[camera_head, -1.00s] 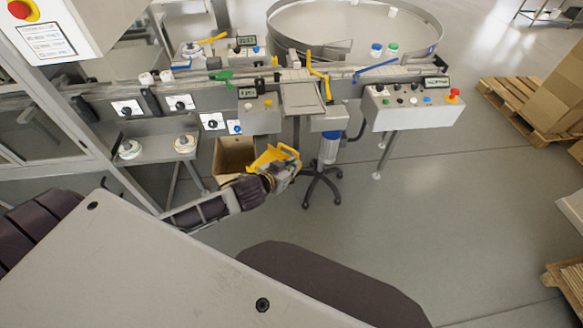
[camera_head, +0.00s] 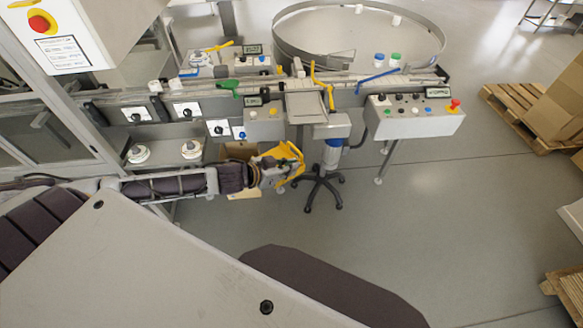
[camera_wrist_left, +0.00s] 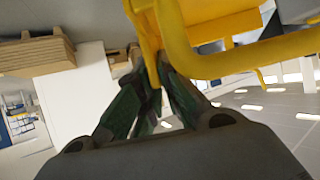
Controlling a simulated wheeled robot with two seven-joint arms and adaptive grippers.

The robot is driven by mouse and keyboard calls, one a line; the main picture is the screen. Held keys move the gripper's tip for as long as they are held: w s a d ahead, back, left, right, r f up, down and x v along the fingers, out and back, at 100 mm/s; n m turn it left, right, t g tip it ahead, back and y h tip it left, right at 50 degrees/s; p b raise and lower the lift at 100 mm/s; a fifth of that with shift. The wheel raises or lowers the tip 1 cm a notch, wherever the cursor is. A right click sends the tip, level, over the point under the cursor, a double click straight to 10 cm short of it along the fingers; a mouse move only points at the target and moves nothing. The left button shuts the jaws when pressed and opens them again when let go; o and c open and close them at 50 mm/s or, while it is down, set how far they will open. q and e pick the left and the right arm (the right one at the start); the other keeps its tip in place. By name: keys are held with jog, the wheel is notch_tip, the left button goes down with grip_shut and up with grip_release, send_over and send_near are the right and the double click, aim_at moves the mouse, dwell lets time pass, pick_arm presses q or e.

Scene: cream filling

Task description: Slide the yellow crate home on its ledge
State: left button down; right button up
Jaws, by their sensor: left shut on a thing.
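The yellow crate (camera_head: 289,151) is small in the head view, below the conveyor's front side. My left gripper (camera_head: 278,172) is shut on it. In the left wrist view the crate (camera_wrist_left: 215,22) fills the top right, with a thick yellow bar running across it. The green-sided fingers of my left gripper (camera_wrist_left: 155,78) close at the crate's lower left edge. The crate hangs in front of the machine. I cannot pick out its ledge for certain, and the arm and crate hide part of that area. My right gripper is not in view.
An open cardboard box (camera_head: 238,150) stands behind my left wrist. A stool-like stand (camera_head: 319,187) on a star base is just right of the gripper. The conveyor (camera_head: 190,98) and a control box (camera_head: 413,116) lie beyond. The floor at the right is clear up to the pallets (camera_head: 527,122).

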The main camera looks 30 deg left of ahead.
pick_arm(q)
notch_tip(320, 180, up, 7)
jog(key=s+a+m+g+h+p, duration=0.2)
jog(key=m+p, duration=0.1)
jog(key=shift+a+f+h+p, duration=0.15)
jog(key=shift+a+h+p, duration=0.05)
jog(key=shift+h+p, duration=0.2)
dwell(0.4)
jog(key=shift+s+a+r+m, duration=0.2)
jog(key=shift+a+r+m, duration=0.1)
jog(key=shift+r+m, duration=0.1)
jog(key=shift+s+a+r+h+p, duration=0.1)
jog(key=shift+a+r+h+p, duration=0.1)
jog(key=shift+r+h+p, duration=0.15)
